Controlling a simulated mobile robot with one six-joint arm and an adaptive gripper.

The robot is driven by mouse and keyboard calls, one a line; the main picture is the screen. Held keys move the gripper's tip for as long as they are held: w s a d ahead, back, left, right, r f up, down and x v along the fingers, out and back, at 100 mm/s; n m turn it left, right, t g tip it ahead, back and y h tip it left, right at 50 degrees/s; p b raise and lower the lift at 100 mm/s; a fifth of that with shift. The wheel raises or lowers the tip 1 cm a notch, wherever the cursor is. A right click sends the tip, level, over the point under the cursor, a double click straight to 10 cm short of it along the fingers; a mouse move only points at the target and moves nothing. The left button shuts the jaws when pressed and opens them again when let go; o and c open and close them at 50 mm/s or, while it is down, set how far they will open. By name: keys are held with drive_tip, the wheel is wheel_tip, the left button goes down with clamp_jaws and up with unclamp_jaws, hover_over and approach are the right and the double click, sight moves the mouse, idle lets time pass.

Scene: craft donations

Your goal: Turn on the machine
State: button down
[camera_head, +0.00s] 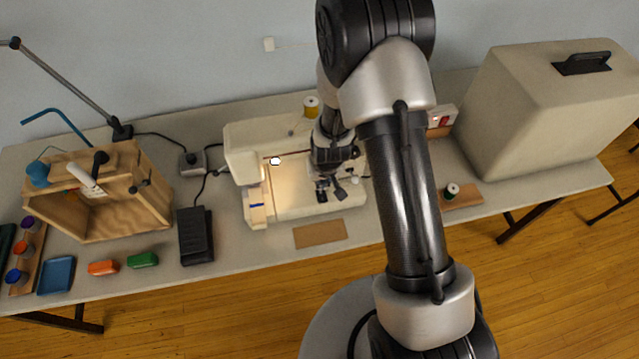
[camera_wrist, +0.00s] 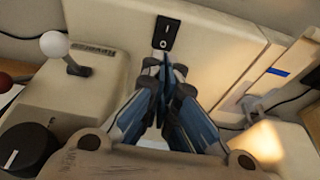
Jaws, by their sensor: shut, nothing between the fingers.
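The machine is a cream sewing machine (camera_head: 285,137) on the long table. A black rocker switch (camera_wrist: 166,33) with white marks sits on its cream body in the wrist view. My gripper (camera_wrist: 164,62) is shut and empty, its fingertips close below the switch in the picture; I cannot tell whether they touch it. In the head view my gripper (camera_head: 330,192) is over the right part of the machine, and my arm hides some of it. A warm bright patch shows at the machine's left end. The switch is not visible in the head view.
A lever with a white knob (camera_wrist: 54,44) and a black dial (camera_wrist: 27,150) stand left of my fingers. A yellow thread spool (camera_head: 311,106) is on top. A black pedal (camera_head: 195,236) lies left of the machine, and a large beige case (camera_head: 545,105) stands right.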

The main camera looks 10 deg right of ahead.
drive_tip(key=s+p+v, duration=0.1)
drive_tip(key=p+v, duration=0.1)
drive_tip(key=v, duration=0.7)
drive_tip(key=shift+s, duration=0.5)
drive_tip(key=s+b+v, duration=0.1)
drive_tip(key=b+v, duration=0.3)
drive_tip(key=v, duration=1.4)
drive_tip(key=s+d+r+b, duration=0.1)
drive_tip(key=s+r, duration=0.1)
drive_tip(key=s, duration=0.5)
drive_tip(key=s+d+r+t+b, duration=0.1)
drive_tip(key=s+r, duration=0.2)
drive_tip(key=s, duration=0.4)
drive_tip(key=shift+s+r, duration=0.15)
drive_tip(key=shift+r, duration=0.05)
